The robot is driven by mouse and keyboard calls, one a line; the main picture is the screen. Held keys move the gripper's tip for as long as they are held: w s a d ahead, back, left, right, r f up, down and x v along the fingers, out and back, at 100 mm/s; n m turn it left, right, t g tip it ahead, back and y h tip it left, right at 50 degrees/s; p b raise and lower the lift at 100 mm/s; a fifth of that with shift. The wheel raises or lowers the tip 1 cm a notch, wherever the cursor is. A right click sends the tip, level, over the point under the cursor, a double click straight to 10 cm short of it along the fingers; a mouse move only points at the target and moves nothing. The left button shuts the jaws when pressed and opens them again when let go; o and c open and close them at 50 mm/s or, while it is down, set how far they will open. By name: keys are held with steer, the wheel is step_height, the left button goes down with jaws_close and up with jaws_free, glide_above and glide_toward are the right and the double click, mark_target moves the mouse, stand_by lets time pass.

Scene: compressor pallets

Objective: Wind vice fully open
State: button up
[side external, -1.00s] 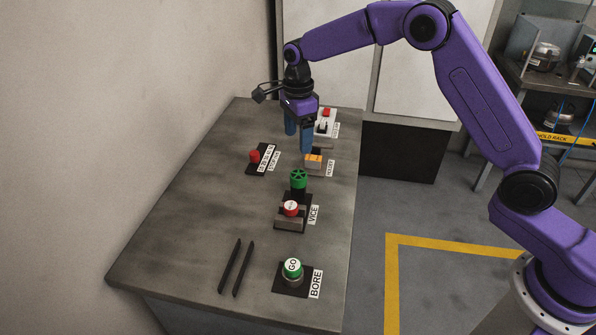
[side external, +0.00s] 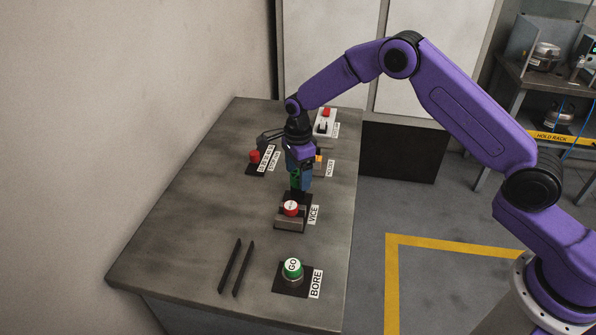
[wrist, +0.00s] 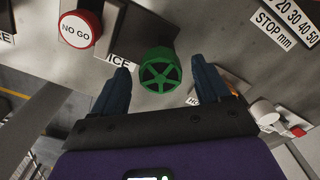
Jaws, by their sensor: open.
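The vice (side external: 291,222) is a grey block on a dark base, with a "VICE" label to its right. Its green handwheel (wrist: 160,71) shows spoked and round in the wrist view, between and just beyond my fingertips. In the side view the handwheel (side external: 295,180) is mostly hidden behind my gripper. My gripper (wrist: 162,78) has two blue fingers, open, one on each side of the wheel with a gap to each. It points down over the wheel in the side view. A red-rimmed "NO GO" piece (wrist: 80,29) sits at the vice; it also shows in the side view (side external: 291,208).
A green "GO" piece (side external: 292,267) stands at the "BORE" label near the front. Two dark rails (side external: 236,267) lie to its left. A red knob (side external: 254,156) is left of my gripper; a white switch box (side external: 325,123) is behind. The table's left front is clear.

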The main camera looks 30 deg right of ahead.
steer(key=c, duration=1)
steer(key=shift+c, duration=0.2)
